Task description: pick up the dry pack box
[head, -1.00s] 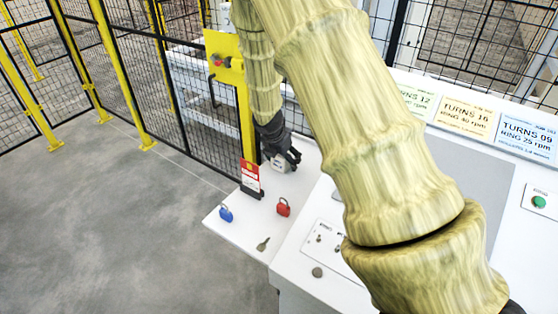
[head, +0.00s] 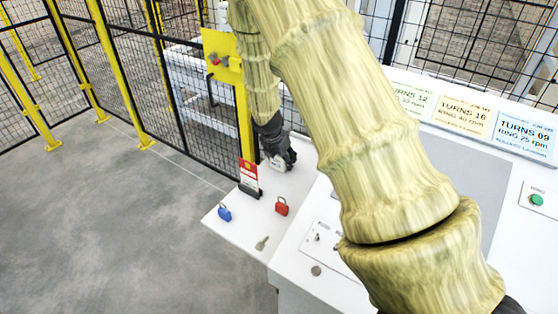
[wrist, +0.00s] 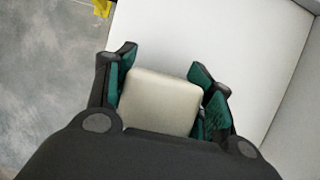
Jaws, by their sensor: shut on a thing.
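The dry pack box is a pale beige, rounded block (wrist: 160,102) between my gripper's two green-padded fingers in the wrist view. My gripper (wrist: 160,85) is shut on it, with a finger at each side. In the head view my gripper (head: 281,163) is at the back of the white side shelf (head: 238,230), and only a small pale part of the box (head: 278,164) shows beneath the dark fingers. I cannot tell whether the box touches the shelf.
A blue padlock (head: 224,212), a red padlock (head: 282,207), a key (head: 262,243) and a red-and-white tag in a dark holder (head: 249,178) are on the shelf near my gripper. A yellow post (head: 243,120) and black mesh fence (head: 190,100) stand behind. A control panel (head: 322,240) is to the right.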

